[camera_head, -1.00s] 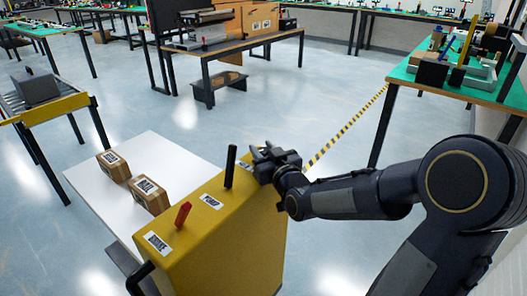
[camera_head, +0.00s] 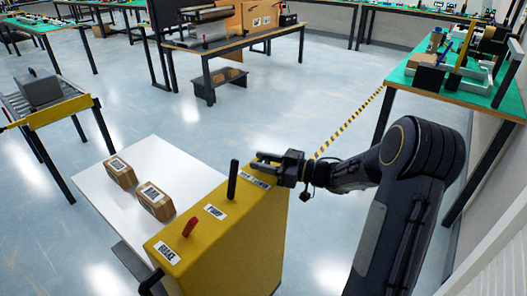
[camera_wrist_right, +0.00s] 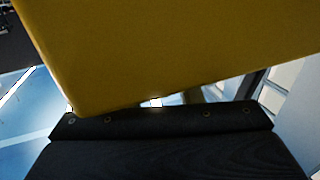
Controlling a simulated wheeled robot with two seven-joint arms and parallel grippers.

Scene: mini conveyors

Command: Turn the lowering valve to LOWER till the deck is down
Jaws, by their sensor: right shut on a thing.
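The yellow console (camera_head: 215,250) stands beside the white deck (camera_head: 155,148), which carries two cardboard boxes. On its top are a red lever (camera_head: 190,226) by the front label, an upright black handle (camera_head: 233,178) by the middle label, and a third label (camera_head: 258,183) at the far end. My right gripper (camera_head: 264,161) is at that far end, shut on the lowering valve, which its fingers and the angle hide. In the right wrist view a yellow surface (camera_wrist_right: 180,45) of the console fills the top. My left gripper is not in view.
The boxes (camera_head: 121,171) and (camera_head: 155,201) sit on the deck. A roller conveyor (camera_head: 45,98) stands at the left, a workbench (camera_head: 230,40) behind, and a green-topped table (camera_head: 455,85) at the right. Open floor lies between them.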

